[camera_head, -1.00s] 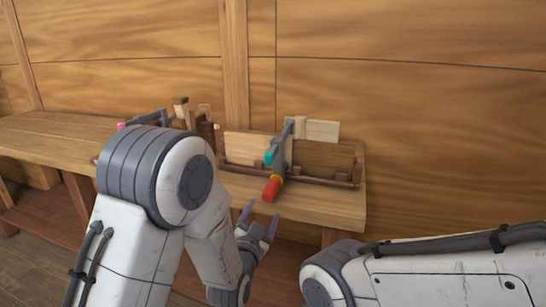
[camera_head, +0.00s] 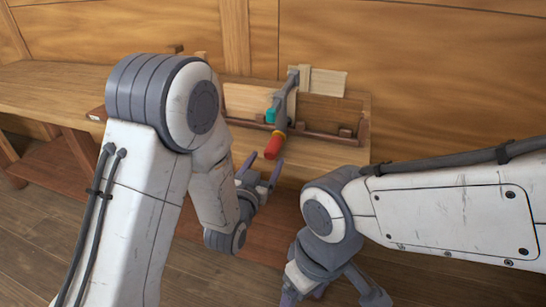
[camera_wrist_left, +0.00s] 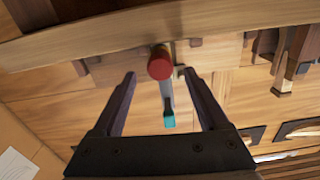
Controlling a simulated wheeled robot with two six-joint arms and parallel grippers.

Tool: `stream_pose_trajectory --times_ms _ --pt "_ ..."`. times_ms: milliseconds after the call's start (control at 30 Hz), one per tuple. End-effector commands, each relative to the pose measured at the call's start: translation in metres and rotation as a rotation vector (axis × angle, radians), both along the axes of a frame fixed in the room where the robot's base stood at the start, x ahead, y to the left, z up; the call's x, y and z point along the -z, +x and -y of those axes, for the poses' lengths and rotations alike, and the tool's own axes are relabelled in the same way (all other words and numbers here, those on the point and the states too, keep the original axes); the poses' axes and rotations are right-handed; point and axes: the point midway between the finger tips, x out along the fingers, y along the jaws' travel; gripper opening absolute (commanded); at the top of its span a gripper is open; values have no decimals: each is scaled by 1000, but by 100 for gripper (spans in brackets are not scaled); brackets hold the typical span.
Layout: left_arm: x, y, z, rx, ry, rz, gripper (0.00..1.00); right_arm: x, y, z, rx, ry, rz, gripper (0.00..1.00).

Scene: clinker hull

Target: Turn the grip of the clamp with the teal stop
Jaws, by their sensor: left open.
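The clamp (camera_head: 292,98) has a grey bar, a teal stop (camera_head: 271,115) and a red grip (camera_head: 274,146) with a yellow-orange band. It sits across pale boards in a rack on the bench, its grip pointing toward me. My left gripper (camera_head: 262,170) is open and empty, just short of the grip's end.
The wooden bench (camera_head: 50,85) runs along the plank wall (camera_head: 430,60). The wooden rack (camera_head: 358,133) holds boards around the clamp. My left arm hides part of the bench and things on it. Floor shows at the lower left.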

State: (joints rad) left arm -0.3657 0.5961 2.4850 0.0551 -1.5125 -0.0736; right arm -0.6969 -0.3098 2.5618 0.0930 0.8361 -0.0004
Motion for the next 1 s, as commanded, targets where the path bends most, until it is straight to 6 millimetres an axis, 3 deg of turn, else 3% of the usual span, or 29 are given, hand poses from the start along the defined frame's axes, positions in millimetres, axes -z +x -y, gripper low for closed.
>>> stream_pose_trajectory --times_ms 100,300,500,767,867,967,1000 --pt "-3 27 8 -1 0 0 76 -10 1 -1 0 1 2 76" --pt "-2 57 17 -1 0 0 76 -13 1 -1 0 1 2 76" --pt "-1 70 21 -1 2 -2 76 -14 1 0 0 1 2 76" --pt "-1 71 21 -2 2 -2 76 -13 0 0 0 1 2 76" --pt "-1 71 21 -3 1 -1 46 -13 0 0 0 1 2 76" --pt "-1 71 21 -3 1 -1 8 -13 0 0 0 1 2 76" --pt "-1 71 20 -3 1 -1 0 -13 0 0 0 1 2 76"
